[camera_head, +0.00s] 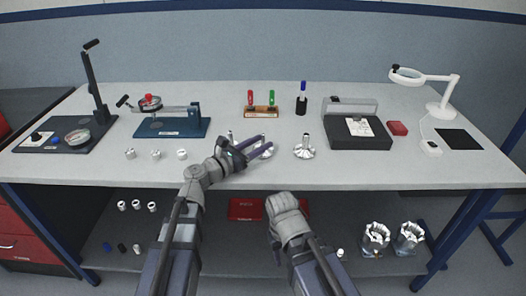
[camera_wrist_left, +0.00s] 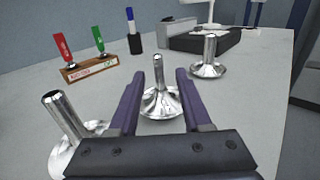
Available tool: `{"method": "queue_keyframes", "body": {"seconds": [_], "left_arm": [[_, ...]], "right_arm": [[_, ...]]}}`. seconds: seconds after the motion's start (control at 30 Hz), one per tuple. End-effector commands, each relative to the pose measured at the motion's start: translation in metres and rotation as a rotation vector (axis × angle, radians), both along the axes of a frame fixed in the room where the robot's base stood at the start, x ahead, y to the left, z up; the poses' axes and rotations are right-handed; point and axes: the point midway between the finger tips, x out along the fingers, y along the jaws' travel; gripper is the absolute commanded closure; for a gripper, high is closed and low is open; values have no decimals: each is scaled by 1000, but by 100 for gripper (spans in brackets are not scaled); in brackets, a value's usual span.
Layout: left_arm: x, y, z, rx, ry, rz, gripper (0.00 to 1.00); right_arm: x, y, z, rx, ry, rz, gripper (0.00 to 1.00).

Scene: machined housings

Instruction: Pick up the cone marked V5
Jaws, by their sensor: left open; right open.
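Three shiny metal cones with upright stems stand near the table's front middle; I cannot read a V5 mark on any. In the left wrist view, the middle cone (camera_wrist_left: 160,101) stands between and ahead of the fingers of my open left gripper (camera_wrist_left: 156,74). Another cone (camera_wrist_left: 68,122) is at lower left, partly hidden by the gripper, and the third cone (camera_wrist_left: 209,64) is farther right. In the head view, my left gripper (camera_head: 266,145) reaches over the table, and the right cone (camera_head: 304,150) stands clear of it. My right arm shows below the table edge; its fingers are hidden.
A pen holder (camera_head: 262,112), a dark cup with a blue marker (camera_head: 303,106) and a dark grey box (camera_head: 357,138) stand behind the cones. Several small metal parts (camera_head: 156,155) lie at left. Free tabletop lies at front right.

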Motion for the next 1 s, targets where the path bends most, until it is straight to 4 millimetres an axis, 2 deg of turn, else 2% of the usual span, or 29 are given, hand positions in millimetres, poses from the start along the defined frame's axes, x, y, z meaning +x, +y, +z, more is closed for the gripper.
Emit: {"method": "queue_keyframes", "body": {"seconds": [0.3,0.57,1.0], "left_arm": [[30,-30,0,0,0,-2,52],[33,-34,0,0,0,0,52],[32,-33,0,0,0,0,99]], "right_arm": [[0,0,0,0,0,0,50],[0,0,0,0,0,0,50],[0,0,0,0,0,0,50]]}}
